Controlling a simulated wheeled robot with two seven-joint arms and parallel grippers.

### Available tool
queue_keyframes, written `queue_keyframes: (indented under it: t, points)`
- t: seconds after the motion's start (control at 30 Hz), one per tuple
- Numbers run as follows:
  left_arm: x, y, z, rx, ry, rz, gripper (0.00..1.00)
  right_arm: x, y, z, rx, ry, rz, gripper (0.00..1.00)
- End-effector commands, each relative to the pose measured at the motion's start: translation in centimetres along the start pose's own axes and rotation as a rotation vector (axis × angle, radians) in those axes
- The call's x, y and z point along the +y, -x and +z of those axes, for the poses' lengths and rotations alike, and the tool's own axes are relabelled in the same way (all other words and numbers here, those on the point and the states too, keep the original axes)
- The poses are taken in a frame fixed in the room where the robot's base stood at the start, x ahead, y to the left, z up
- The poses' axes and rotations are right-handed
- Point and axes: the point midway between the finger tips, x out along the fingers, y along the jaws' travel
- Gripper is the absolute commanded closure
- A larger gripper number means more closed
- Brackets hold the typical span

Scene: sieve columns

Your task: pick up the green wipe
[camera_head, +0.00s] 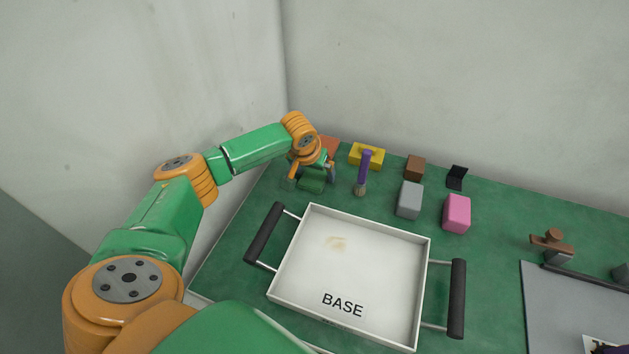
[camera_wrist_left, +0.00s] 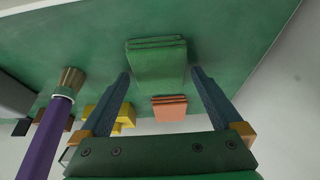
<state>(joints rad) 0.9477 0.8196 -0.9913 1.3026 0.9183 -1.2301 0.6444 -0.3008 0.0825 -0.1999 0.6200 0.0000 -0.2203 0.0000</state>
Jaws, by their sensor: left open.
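The green wipe (camera_wrist_left: 157,66) is a folded green cloth lying on the green tabletop. It also shows in the head view (camera_head: 311,185), at the back left of the table, partly hidden by my gripper. My left gripper (camera_wrist_left: 160,73) is open, with its blue-grey fingers apart to either side of the wipe's near part in the wrist view. Nothing is held. The left gripper also shows in the head view (camera_head: 311,176). I cannot tell whether the fingers touch the wipe. My right gripper is not in view.
An orange folded wipe (camera_wrist_left: 169,108) lies just beyond the green one. A purple-handled brush (camera_head: 364,170) stands right of the gripper, near a yellow block (camera_head: 367,154). Grey (camera_head: 410,200) and pink (camera_head: 456,213) blocks stand farther right. A white BASE tray (camera_head: 425,290) is in front.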

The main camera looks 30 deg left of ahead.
Motion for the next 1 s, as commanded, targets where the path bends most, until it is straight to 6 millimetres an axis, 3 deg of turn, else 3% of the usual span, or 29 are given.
queue_keyframes:
  t: [0.47,0.7,0.8,1.0]
  points:
    - [0.10,-0.25,0.13,0.000,0.000,0.003,0.00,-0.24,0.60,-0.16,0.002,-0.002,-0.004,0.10]
    - [0.07,-0.35,0.18,0.000,-0.001,0.002,0.62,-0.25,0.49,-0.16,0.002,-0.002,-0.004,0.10]
    - [0.07,-0.35,0.19,0.000,-0.001,0.002,0.84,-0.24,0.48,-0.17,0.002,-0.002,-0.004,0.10]
    - [0.06,-0.35,0.18,0.000,-0.001,0.001,0.84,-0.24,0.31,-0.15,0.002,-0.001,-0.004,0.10]
